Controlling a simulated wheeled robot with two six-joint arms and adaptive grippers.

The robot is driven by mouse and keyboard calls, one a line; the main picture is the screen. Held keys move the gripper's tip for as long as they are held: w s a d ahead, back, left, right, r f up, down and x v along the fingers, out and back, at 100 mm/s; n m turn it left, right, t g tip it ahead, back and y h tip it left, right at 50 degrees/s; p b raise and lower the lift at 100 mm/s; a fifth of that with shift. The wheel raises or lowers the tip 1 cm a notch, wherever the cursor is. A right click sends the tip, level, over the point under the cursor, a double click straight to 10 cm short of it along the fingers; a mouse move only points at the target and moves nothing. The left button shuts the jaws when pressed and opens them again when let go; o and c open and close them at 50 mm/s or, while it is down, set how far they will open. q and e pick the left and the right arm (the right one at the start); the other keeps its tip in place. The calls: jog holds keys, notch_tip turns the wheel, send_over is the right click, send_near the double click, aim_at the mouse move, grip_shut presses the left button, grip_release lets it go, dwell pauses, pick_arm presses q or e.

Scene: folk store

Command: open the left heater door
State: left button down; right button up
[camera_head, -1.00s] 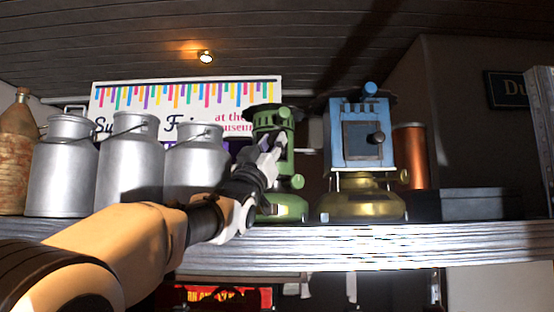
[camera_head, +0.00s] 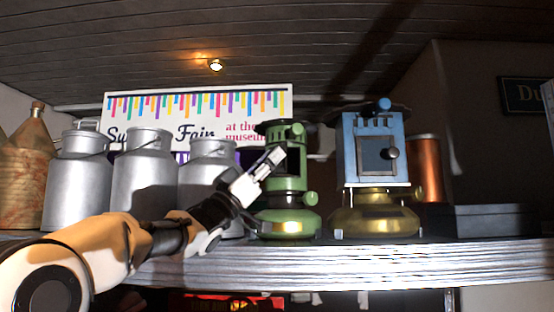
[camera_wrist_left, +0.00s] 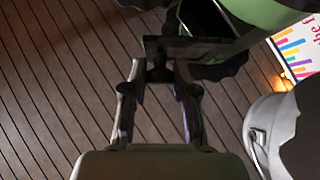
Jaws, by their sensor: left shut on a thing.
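The left heater (camera_head: 288,222) is green and stands upright on the shelf, left of the blue heater. My left gripper (camera_head: 270,163) is at its upper front, shut on the heater door's handle. In the left wrist view, the gripper (camera_wrist_left: 159,80) has the dark knob between its fingertips. The dark door panel (camera_wrist_left: 185,47) stands out from the green body (camera_wrist_left: 262,12), with a dark gap behind it. In the head view, a dark opening shows just right of my fingers; the gripper hides much of the door. My right gripper is not in view.
The blue heater (camera_head: 375,190) with a brass base stands to the right. Several metal milk cans (camera_head: 145,180) stand left, behind my left arm. A copper cylinder (camera_head: 427,170) and a dark box (camera_head: 495,219) are farther right. The shelf edge (camera_head: 370,265) runs below.

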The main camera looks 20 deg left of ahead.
pick_arm(q)
jog(key=shift+s+a+r, duration=0.1)
jog(key=shift+s+r, duration=0.1)
jog(key=shift+r, duration=0.2)
jog(key=c, duration=1)
grip_release()
jog(key=shift+o, duration=0.5)
jog(key=shift+f, duration=0.1)
jog(key=shift+f, duration=0.15)
jog(key=s+a, duration=0.8)
jog(key=s, duration=0.1)
jog(key=shift+s+f, duration=0.35)
jog(key=shift+s, duration=0.05)
